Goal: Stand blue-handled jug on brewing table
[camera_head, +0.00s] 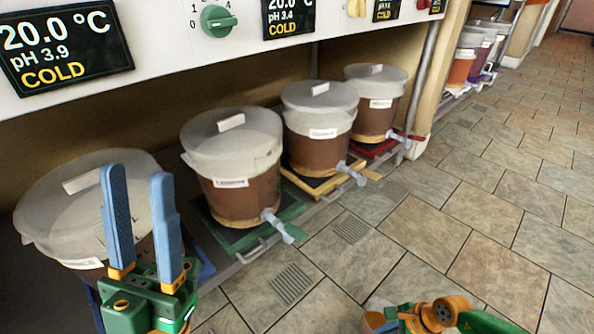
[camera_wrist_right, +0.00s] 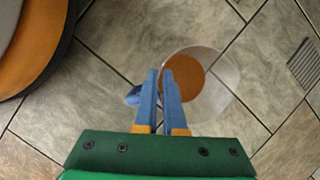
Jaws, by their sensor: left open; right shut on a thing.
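The jug (camera_wrist_right: 222,85) is translucent, with orange-brown liquid in it, seen from above in the right wrist view. My right gripper (camera_wrist_right: 165,72) is shut on its blue handle (camera_wrist_right: 133,95), which shows partly beside the fingers. In the head view only a bit of the jug (camera_head: 377,304) shows at the bottom edge, beside my right wrist; the right fingers are not clear there. My left gripper (camera_head: 138,174) is open and empty, its blue fingers pointing up in front of the nearest bucket. I cannot make out a brewing table in either view.
Several lidded buckets (camera_head: 240,190) with brown contents stand in a row on coloured stands under a panel with displays (camera_head: 65,50). Taps (camera_head: 278,226) stick out toward the aisle. The tiled floor (camera_head: 480,220) on the right is clear. More buckets (camera_head: 463,66) stand farther back.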

